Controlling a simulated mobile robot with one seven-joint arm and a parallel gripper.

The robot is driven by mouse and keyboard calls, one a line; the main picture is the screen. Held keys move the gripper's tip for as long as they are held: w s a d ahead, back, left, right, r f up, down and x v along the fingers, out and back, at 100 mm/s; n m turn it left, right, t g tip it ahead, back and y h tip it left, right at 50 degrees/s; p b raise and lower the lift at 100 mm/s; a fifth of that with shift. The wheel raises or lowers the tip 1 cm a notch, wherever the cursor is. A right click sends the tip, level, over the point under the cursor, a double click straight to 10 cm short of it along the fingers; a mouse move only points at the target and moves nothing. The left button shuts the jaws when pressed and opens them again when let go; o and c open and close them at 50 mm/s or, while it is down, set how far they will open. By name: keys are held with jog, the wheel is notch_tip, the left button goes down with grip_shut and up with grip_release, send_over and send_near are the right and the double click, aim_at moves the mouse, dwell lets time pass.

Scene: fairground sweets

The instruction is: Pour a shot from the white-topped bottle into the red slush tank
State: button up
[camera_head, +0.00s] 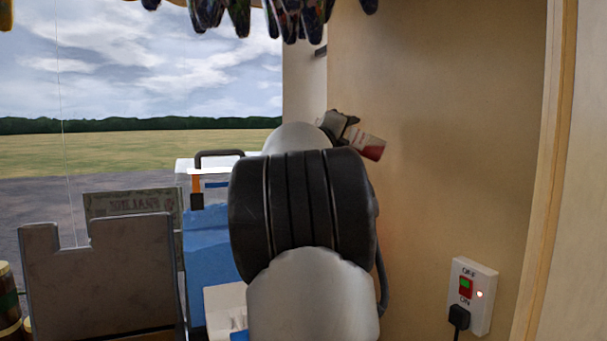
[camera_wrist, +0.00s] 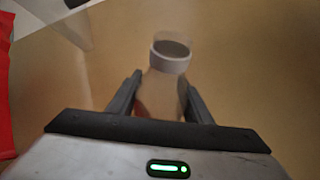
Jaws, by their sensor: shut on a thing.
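The white-topped bottle (camera_head: 370,147) shows at the end of my arm in the head view, tilted, with a white part and a red band. My gripper (camera_head: 338,125) is shut on it, high up near the tan wall. In the wrist view the bottle's pale neck and white collar (camera_wrist: 171,56) stick out beyond my gripper (camera_wrist: 162,84), with a finger on each side. No liquid is seen leaving it. A red surface (camera_wrist: 5,95) is at the left edge of the wrist view; I cannot tell whether it is the red slush tank. My arm hides much of the head view's middle.
A blue machine body (camera_head: 207,245) with a clear tank top and dark handle (camera_head: 219,154) stands left of my arm. A grey panel (camera_head: 98,275) is at the lower left. The tan wall (camera_head: 450,150) is close on the right, with a switch box and plug (camera_head: 470,293).

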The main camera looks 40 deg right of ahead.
jog(key=n, duration=0.2)
jog(key=w+r+n+t+b, duration=0.1)
jog(key=shift+a+n+h, duration=0.35)
jog(key=shift+n+h, duration=0.05)
jog(key=shift+a+f+n+t+b, duration=0.1)
jog(key=shift+n+t+b, duration=0.3)
jog(key=shift+n+t, duration=0.15)
jog(key=shift+r+n, duration=0.2)
jog(key=shift+n, duration=0.05)
jog(key=shift+s, duration=0.25)
jog(key=shift+d, duration=0.2)
jog(key=shift+s+r+n, duration=0.1)
jog(key=shift+r+n, duration=0.15)
jog(key=shift+n, duration=0.25)
dwell(0.4)
